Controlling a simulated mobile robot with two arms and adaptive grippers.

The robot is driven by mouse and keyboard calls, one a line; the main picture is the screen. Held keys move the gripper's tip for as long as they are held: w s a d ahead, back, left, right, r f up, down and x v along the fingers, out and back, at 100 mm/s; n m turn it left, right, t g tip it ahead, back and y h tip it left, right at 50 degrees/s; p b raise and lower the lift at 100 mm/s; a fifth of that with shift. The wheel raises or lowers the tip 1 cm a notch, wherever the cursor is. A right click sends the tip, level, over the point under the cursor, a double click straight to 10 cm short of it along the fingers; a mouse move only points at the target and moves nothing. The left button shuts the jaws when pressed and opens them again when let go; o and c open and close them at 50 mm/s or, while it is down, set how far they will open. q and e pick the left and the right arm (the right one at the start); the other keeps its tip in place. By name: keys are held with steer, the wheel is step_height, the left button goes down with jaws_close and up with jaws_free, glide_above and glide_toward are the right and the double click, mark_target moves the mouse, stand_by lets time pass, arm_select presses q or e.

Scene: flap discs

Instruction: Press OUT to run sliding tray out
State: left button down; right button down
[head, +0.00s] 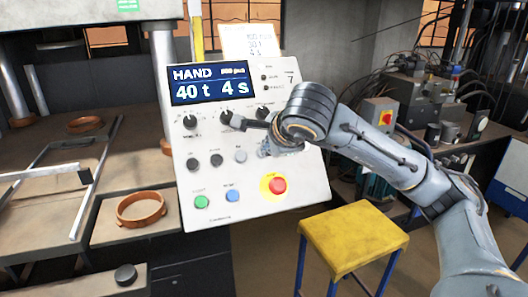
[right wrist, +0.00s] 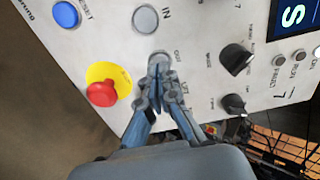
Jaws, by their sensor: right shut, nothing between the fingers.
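The control panel (head: 250,195) faces me, tilted, in the middle of the head view. My right gripper (head: 264,150) is shut and empty in front of it. In the right wrist view the closed fingertips (right wrist: 158,68) are over the grey OUT button (right wrist: 159,55), which is mostly hidden behind them; its label shows just beside. I cannot tell whether they touch it. The grey IN button (right wrist: 145,18) is beside it, also in the head view (head: 240,156). At the left, a metal frame (head: 85,205) lies in the press area; I cannot tell if it belongs to the tray. My left gripper is not in view.
The panel also has a red emergency stop (head: 277,185) on yellow, a green button (head: 201,201), a blue button (head: 232,196), black knobs (right wrist: 236,58) and a screen (head: 209,83) reading HAND, 40 t, 4 s. An orange ring (head: 140,222) lies left. A yellow stool (head: 352,235) stands below.

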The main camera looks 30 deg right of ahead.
steer(key=shift+b+x, duration=0.5)
steer(key=shift+x, duration=0.5)
stand_by(0.6)
stand_by(0.5)
stand_by(0.3)
steer(key=shift+s+r, duration=0.4)
steer(key=shift+r, duration=0.1)
steer(key=p+v, duration=0.2)
steer(key=v, duration=0.4)
steer(key=shift+s+a, duration=0.15)
steer(key=shift+s, duration=0.15)
